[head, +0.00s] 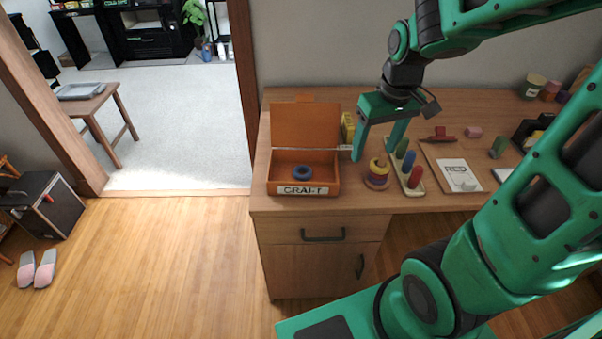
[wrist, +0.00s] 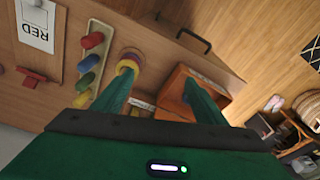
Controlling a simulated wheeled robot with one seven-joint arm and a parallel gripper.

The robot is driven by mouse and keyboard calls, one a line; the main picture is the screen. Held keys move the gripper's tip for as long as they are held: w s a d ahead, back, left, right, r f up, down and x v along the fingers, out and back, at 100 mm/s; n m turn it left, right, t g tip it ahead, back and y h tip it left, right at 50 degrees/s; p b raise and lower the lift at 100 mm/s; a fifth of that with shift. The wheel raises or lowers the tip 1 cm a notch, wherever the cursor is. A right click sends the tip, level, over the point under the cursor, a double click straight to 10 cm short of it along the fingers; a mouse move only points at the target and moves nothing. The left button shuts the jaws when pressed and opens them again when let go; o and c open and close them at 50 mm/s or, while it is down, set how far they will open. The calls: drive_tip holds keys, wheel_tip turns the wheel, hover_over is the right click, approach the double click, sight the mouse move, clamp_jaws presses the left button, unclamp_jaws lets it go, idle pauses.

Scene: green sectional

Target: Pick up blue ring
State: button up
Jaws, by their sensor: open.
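The blue ring (head: 302,172) lies inside the open wooden craft box (head: 326,187) on the desk, in the head view. My gripper (head: 375,151) is open and empty. It points down above the desk, to the right of the box, between the box and the ring stacker (head: 376,177). In the wrist view my two fingers (wrist: 160,78) are spread apart. The right finger crosses the box (wrist: 174,82) there and largely hides its inside, so the ring is hard to make out.
A peg board (head: 410,181) with several coloured pegs stands right of the stacker. A tray with a "RED" card (head: 458,174) lies further right. The raised box lid (head: 305,124) stands at the back of the box. Bare desk top shows in front of the stacker.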

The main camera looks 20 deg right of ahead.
drive_tip(key=w+a+f+n+t+y, duration=0.1)
drive_tip(key=w+a+f+n, duration=0.4)
drive_tip(key=w+a, duration=0.65)
approach(304, 167)
drive_tip(key=shift+s+a+f, duration=0.3)
drive_tip(key=shift+a+f, duration=0.45)
drive_tip(key=shift+f, duration=0.15)
drive_tip(key=shift+d+x, duration=0.2)
drive_tip(key=shift+x, duration=2.9)
drive_tip(key=shift+s, duration=0.1)
drive_tip(key=c, duration=1.1)
